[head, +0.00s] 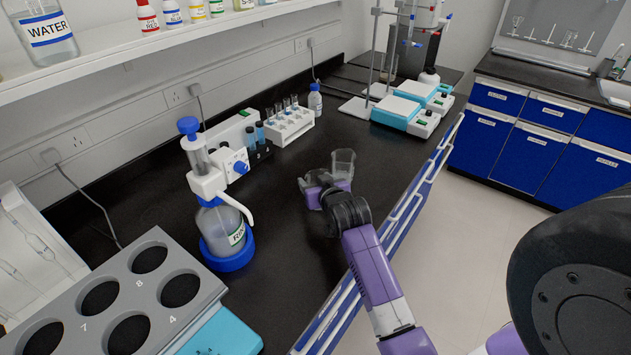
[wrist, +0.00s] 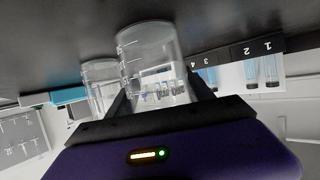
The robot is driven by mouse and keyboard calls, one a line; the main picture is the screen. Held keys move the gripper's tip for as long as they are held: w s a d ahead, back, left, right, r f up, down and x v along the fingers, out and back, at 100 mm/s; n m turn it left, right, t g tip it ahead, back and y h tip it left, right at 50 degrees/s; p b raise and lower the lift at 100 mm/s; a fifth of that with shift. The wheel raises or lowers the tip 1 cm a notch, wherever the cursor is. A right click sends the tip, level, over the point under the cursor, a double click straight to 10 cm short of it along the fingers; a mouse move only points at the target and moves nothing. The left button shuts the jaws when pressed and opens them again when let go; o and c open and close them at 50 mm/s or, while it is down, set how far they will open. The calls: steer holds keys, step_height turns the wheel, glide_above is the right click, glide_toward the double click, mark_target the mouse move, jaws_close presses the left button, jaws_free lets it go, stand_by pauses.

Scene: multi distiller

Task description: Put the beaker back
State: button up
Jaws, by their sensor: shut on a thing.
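My gripper (head: 316,187) is low over the black counter, at the end of my purple arm. In the wrist view, which looks upside down, its dark fingers (wrist: 162,98) are on either side of a clear graduated beaker (wrist: 148,60) and shut on it. In the head view this held beaker (head: 309,190) shows faintly at the gripper's left, partly hidden. I cannot tell whether its base touches the counter. A second clear beaker (head: 343,161) stands just beyond the gripper; it also shows in the wrist view (wrist: 100,78), left of the held one.
A bottle-top dispenser (head: 225,228) stands left of the gripper. A tube rack (head: 290,127) and a small bottle (head: 315,101) are near the wall. Hotplates (head: 408,110) with stands are farther back. A grey holed rack (head: 120,290) is front left. Black counter between is clear.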

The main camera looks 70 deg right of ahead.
steer(key=o, duration=1.6)
steer(key=shift+f, duration=0.1)
steer(key=shift+r, duration=0.25)
steer(key=shift+s+a, duration=0.3)
steer(key=v, duration=1.1)
steer(key=a+f+n, duration=0.1)
steer(key=a, duration=0.3)
steer(key=a+f+t+y, duration=0.1)
steer(key=a, duration=0.3)
steer(key=a+f+n+t+y, duration=0.1)
steer(key=a, duration=0.3)
steer(key=shift+n, duration=0.3)
steer(key=a, duration=0.2)
steer(key=s+a+n+t+y, duration=0.1)
steer(key=a, duration=0.2)
steer(key=s+a+n+y, duration=0.1)
steer(key=a, duration=0.2)
steer(key=shift+s+a+f+t, duration=0.25)
steer(key=shift+t, duration=0.15)
steer(key=s+a+r+n+t+y, duration=0.1)
steer(key=s+a+r+n+y, duration=0.1)
steer(key=s+a, duration=0.4)
steer(key=s+a+r+n+t+y, duration=0.1)
steer(key=s+a+r+n+y, duration=0.2)
steer(key=s+a, duration=0.3)
steer(key=a+r+y, duration=0.1)
steer(key=a, duration=0.1)
steer(key=shift+s+a, duration=0.35)
